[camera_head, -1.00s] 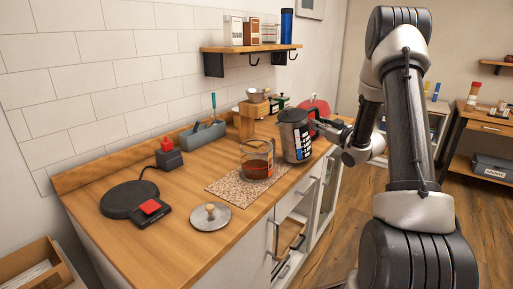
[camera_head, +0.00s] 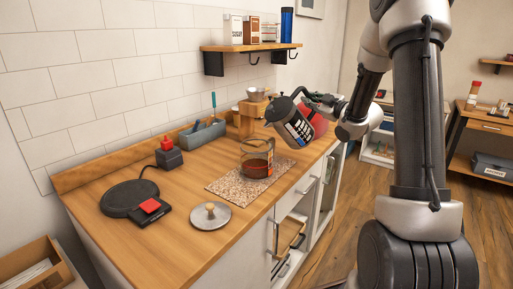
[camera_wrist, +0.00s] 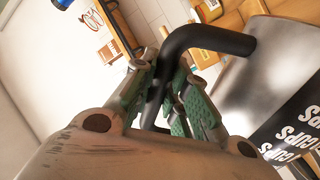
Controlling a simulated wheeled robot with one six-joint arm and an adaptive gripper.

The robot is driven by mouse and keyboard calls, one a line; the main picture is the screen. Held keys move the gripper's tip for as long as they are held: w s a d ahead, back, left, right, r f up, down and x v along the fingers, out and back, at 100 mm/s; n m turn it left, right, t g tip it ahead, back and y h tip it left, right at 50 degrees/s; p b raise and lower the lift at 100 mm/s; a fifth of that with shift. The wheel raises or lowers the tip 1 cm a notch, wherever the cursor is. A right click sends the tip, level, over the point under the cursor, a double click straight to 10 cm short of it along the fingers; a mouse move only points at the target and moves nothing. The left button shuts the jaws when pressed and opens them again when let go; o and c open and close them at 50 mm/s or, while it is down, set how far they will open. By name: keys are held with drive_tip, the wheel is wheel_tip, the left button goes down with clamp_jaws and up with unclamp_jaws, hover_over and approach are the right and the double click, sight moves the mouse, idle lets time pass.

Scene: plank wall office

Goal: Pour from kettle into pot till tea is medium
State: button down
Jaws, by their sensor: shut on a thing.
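The dark grey kettle (camera_head: 291,122) with a printed label is in the air above the counter, tilted to the left. My gripper (camera_head: 328,104) is shut on its black handle, which also shows between the green finger pads of my gripper (camera_wrist: 172,98) in the wrist view, with the kettle body (camera_wrist: 268,85) at the right. The glass pot (camera_head: 256,155) stands upright on a speckled mat (camera_head: 226,186), with reddish-brown tea low inside. The kettle is above and to the right of the pot. No stream shows between them. A round metal lid (camera_head: 210,215) lies on the counter left of the mat.
A black round hot plate (camera_head: 130,198) and a red-topped black device (camera_head: 152,208) are at the left. A grey caddy (camera_head: 203,134) and wooden stand (camera_head: 249,118) stand near the wall. A red round thing (camera_head: 319,122) is behind the kettle.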

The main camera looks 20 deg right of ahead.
drive_tip(key=shift+s+a+r+n, duration=0.1)
drive_tip(key=shift+a+r+n, duration=0.25)
drive_tip(key=shift+r+n, duration=0.15)
idle(1.0)
drive_tip(key=shift+s+a+n+p, duration=0.25)
drive_tip(key=shift+a+n+p, duration=0.6)
drive_tip(key=shift+p, duration=0.35)
idle(3.9)
